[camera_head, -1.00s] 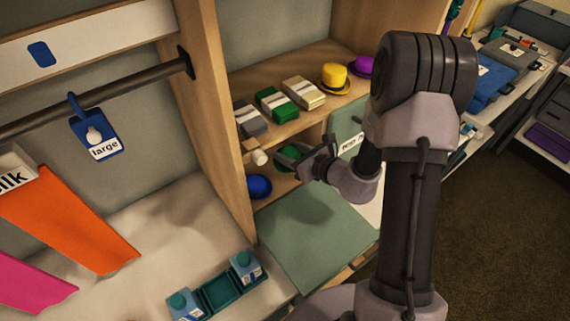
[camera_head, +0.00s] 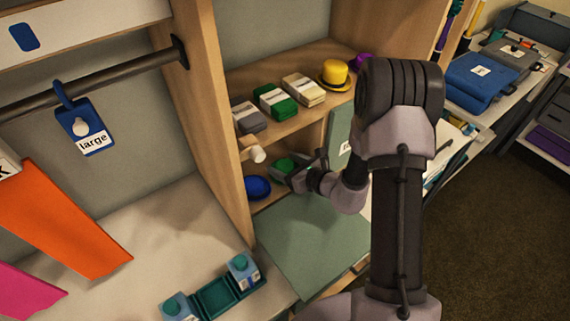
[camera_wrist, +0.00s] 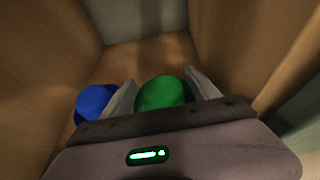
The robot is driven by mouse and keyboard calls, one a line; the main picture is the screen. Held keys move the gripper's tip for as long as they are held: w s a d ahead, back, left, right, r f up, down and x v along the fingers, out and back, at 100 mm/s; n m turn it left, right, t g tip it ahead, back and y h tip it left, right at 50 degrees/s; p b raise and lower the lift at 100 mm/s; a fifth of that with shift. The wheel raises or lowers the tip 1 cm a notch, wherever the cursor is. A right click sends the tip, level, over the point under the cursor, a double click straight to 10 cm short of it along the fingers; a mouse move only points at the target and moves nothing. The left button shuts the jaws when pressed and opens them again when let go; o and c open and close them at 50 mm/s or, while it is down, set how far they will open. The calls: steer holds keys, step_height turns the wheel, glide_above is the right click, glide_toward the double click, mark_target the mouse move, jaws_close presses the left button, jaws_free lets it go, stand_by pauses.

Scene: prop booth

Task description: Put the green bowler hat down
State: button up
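The green bowler hat (camera_head: 285,166) is in the lower shelf compartment, right of a blue hat (camera_head: 257,187). My gripper (camera_head: 298,172) reaches into this compartment from the right and front. In the wrist view the green hat (camera_wrist: 162,92) sits between my two fingers (camera_wrist: 162,95), one close on each side, and they appear shut on it. The blue hat (camera_wrist: 94,103) is just outside the left finger. The hat's lower part is hidden behind the gripper body, so I cannot tell whether it touches the shelf board.
The upper shelf (camera_head: 290,124) holds several banded stacks, a yellow hat (camera_head: 333,74) and a purple hat (camera_head: 363,61). A pale cylinder (camera_head: 257,153) sticks out near the left post. A grey-green surface (camera_head: 305,240) below the compartment is clear. Wooden walls flank the gripper closely.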

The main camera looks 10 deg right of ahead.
steer(key=shift+r, duration=0.1)
steer(key=shift+s+d+r, duration=0.15)
steer(key=shift+s+d, duration=0.05)
steer(key=shift+s, duration=0.05)
steer(key=p+v, duration=0.2)
steer(key=v, duration=0.8)
steer(key=shift+s+d, duration=0.1)
steer(key=shift+s, duration=0.1)
steer(key=shift+s+d+r, duration=0.15)
steer(key=shift+s, duration=0.3)
